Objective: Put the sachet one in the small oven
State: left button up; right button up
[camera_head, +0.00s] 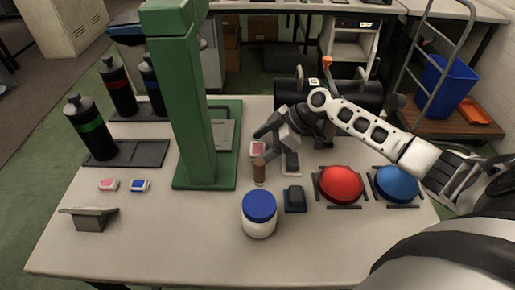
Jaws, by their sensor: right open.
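Another pink-and-white sachet (108,184) and a blue-and-white one (140,185) lie at the left. I cannot tell which is sachet one. A black horizontal cylindrical body (350,95) at the table's back may be the small oven; my right arm partly covers it and its opening is not clear. My right gripper (268,143) is open above the table near the pink sachet. My left gripper is not in view.
A green press (178,100) stands left of my right gripper. A brown vial (259,172), a blue-lidded white jar (259,214), a red button (340,184) and a blue button (396,184) stand nearby. Bottles (90,128) stand at left.

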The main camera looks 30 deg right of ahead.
jog(key=shift+f, duration=0.1)
jog(key=c, duration=1.1)
